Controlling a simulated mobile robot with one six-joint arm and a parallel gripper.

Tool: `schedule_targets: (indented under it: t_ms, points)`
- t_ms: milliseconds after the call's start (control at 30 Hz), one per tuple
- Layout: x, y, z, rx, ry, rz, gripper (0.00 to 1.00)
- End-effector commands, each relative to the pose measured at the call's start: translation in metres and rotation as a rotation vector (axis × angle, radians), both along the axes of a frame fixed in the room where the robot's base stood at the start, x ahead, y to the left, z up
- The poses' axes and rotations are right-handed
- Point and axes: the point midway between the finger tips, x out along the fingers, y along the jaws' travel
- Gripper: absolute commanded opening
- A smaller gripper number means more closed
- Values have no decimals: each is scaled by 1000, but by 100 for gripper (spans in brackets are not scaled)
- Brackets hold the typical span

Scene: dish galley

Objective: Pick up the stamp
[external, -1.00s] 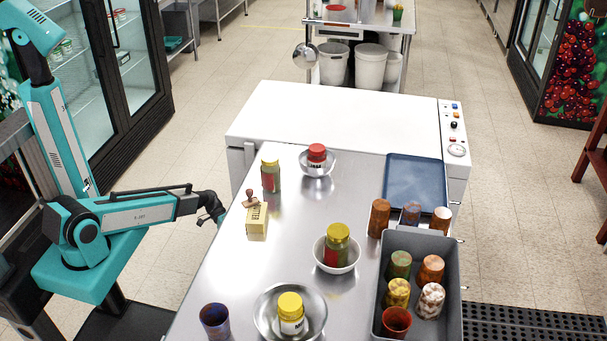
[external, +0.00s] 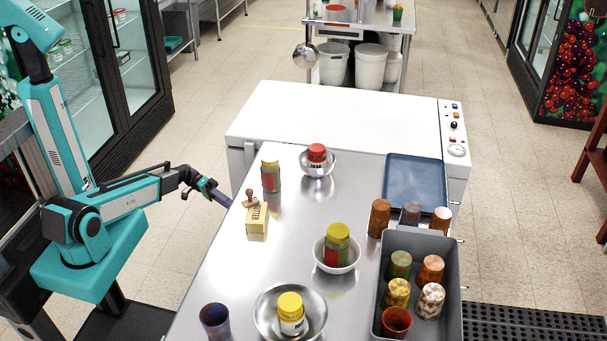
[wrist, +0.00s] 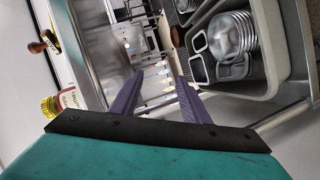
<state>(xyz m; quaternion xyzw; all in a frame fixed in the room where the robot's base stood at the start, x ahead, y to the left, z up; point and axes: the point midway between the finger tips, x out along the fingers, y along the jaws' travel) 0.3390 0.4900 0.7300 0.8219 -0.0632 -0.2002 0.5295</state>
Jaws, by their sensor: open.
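The stamp (external: 250,198), with a brown wooden knob handle, sits on top of a small yellow box (external: 257,224) near the left edge of the steel table. In the wrist view the stamp (wrist: 38,47) shows at the upper left, outside the space between my fingers. My gripper (external: 226,200) is just left of the stamp in the external view, at the table's left edge, apart from it. In the wrist view my gripper (wrist: 155,92) has its two purple fingers spread, with nothing held between them.
A red-lidded jar sits in a bowl (external: 317,168) farther right. Two more bowls with jars, a purple cup (external: 215,320) and a grey bin (external: 451,300) of cups are nearer. Bare steel lies right of the box.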

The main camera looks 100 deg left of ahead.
Motion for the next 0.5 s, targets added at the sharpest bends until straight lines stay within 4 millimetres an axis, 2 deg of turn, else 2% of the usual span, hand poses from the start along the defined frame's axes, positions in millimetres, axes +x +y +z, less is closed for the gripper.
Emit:
schedule_targets:
  t_ms: [33,233,333,500]
  points:
    - [1,-3,17,8,-10,-10,42]
    - [7,-16,70,39,-59,-55,42]
    - [9,-24,105,61,-93,-85,42]
    - [12,-35,144,88,-134,-124,42]
